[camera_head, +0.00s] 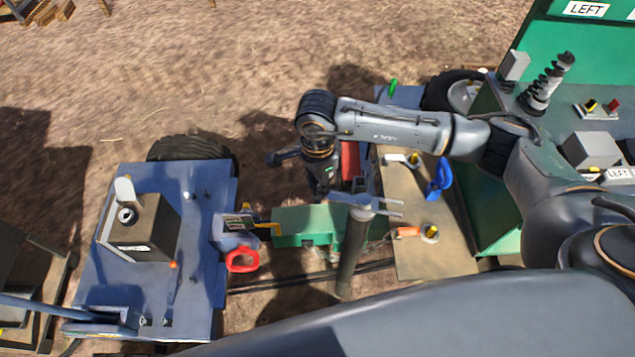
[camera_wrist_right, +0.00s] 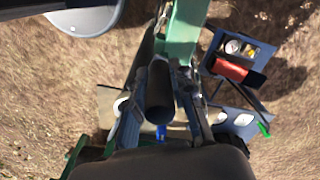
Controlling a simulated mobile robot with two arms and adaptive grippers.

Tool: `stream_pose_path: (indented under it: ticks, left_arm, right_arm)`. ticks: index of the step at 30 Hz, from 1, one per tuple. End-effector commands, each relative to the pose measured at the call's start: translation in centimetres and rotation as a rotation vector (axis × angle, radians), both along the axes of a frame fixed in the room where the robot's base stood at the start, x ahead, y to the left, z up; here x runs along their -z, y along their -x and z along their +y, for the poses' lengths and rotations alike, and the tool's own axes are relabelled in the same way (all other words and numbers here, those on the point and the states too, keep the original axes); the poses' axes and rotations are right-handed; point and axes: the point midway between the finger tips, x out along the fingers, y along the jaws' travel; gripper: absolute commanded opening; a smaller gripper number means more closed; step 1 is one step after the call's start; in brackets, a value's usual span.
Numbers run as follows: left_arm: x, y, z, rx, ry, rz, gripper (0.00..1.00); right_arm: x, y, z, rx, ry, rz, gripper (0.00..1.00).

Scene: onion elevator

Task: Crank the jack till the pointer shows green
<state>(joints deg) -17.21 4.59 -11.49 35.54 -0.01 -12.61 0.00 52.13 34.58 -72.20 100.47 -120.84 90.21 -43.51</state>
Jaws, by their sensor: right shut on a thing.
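My right gripper (camera_wrist_right: 165,85) points down and is shut on a dark round grip (camera_wrist_right: 160,97), which shows nearly end-on between its fingers in the right wrist view. In the head view my right arm reaches in from the right and bends down above the drawbar, where the fingers are hard to make out. A dark upright tube (camera_head: 352,255) with a grey top stands at the green drawbar (camera_head: 290,228); it looks like part of the jack. I cannot read a pointer. My left gripper is not in view.
A blue trailer deck (camera_head: 205,225) with a dark box (camera_head: 140,228) lies left. A tan deck (camera_head: 410,255) with a blue handle (camera_head: 438,178) and a green machine (camera_head: 495,210) stand right. Bare ground lies beyond.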

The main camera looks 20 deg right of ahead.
Motion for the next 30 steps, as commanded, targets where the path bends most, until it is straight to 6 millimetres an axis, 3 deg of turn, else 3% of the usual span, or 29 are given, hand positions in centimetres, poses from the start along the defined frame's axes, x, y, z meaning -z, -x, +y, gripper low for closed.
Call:
stream_pose_path:
  ticks: [18, 30]
  left_arm:
    - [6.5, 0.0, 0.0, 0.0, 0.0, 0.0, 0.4]
    - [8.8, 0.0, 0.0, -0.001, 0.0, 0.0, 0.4]
  right_arm:
    - [0.4, -3.3, -2.9, 0.384, 0.0, -0.007, 0.0]
    - [0.1, -4.4, -4.8, 0.587, 0.001, -0.007, 0.0]
